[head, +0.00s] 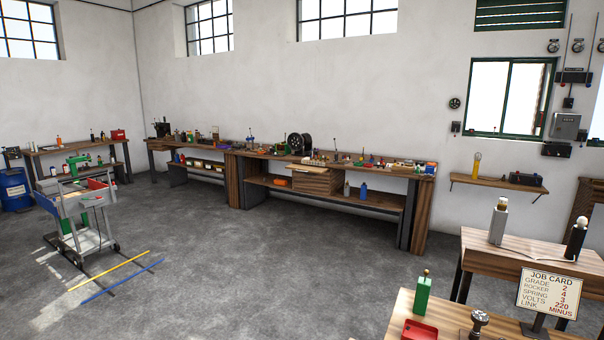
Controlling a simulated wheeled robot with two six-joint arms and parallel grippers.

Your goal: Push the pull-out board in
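A long wooden workbench (394,167) stands along the back wall. A wooden drawer-like unit (316,180) hangs under the middle of its top. A thin pale board (302,168) shows at the top left of this unit, just under the bench top, and appears to stick out toward the room. It looks like the pull-out board, but it is small and far off, so how far it stands out is hard to tell. Neither of my grippers is in view.
A grey trolley (78,199) with a green machine stands at left, near yellow (108,271) and blue (121,280) floor strips. Tables and a job card sign (548,292) fill the right foreground. The middle floor (245,255) is clear up to the bench.

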